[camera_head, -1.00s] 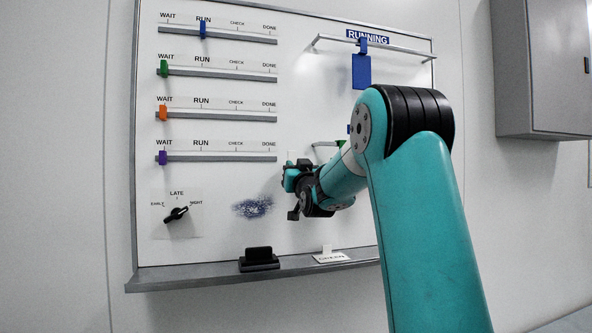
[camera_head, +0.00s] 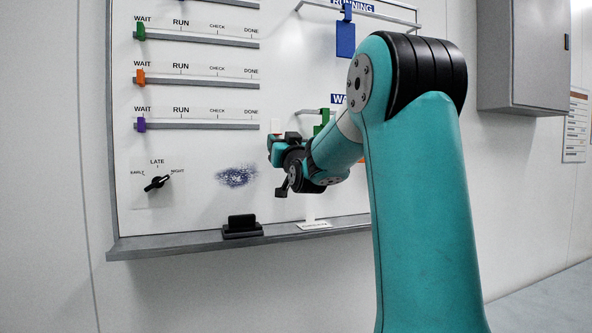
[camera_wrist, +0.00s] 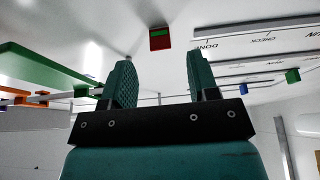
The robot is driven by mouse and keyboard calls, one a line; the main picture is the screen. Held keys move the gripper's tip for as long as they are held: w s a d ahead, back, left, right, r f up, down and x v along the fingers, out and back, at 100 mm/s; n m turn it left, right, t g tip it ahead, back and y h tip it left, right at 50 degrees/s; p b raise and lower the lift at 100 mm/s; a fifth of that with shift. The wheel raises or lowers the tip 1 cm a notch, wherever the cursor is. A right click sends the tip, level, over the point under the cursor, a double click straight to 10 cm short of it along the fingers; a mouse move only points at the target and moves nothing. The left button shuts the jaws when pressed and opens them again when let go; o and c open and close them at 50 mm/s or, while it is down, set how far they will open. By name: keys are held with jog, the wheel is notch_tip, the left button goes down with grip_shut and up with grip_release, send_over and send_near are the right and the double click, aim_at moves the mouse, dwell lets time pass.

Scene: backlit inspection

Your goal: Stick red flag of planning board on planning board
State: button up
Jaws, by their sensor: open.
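The planning board (camera_head: 215,80) is a white wall panel with printed rows and slider rails. My gripper (camera_head: 277,170) is in front of its lower middle, right of a dark smudge. In the wrist view my gripper's two fingers (camera_wrist: 160,78) stand apart, with nothing visible between them. A small red square with a dark centre (camera_wrist: 160,39) shows beyond the fingertips; I cannot tell for sure whether it is the red flag.
A blue card (camera_head: 345,40) hangs from the upper right rail. A green card (camera_head: 318,128) hangs lower, partly hidden; a large green plate (camera_wrist: 40,65) is close at left in the wrist view. A black block (camera_head: 241,226) stands on the ledge (camera_head: 180,242). A grey cabinet (camera_head: 520,55) is at right.

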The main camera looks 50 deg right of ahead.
jog(key=b+v, duration=0.5)
jog(key=v, duration=0.8)
jog(key=shift+b, duration=0.3)
jog(key=shift+w, duration=0.1)
jog(key=w+a+f+n+g+y, duration=0.3)
jog(key=a+f+y, duration=0.45)
jog(key=a, duration=0.35)
jog(key=w+a+f+n+g+y, duration=0.25)
jog(key=a+f+y, duration=0.45)
jog(key=a, duration=0.5)
jog(key=s+a+f+n+g+y, duration=0.2)
jog(key=s+a+f+n+g, duration=0.2)
jog(key=s+a+f+g, duration=0.45)
jog(key=s+a+f+n+g, duration=0.2)
jog(key=s+a+f, duration=0.1)
jog(key=s, duration=0.3)
jog(key=s+a+f+n+g, duration=0.1)
jog(key=s+a+f+g, duration=0.1)
jog(key=s, duration=0.5)
jog(key=shift+a+f+n+g+h, duration=0.4)
jog(key=shift+a+g, duration=0.3)
jog(key=shift+a, duration=0.45)
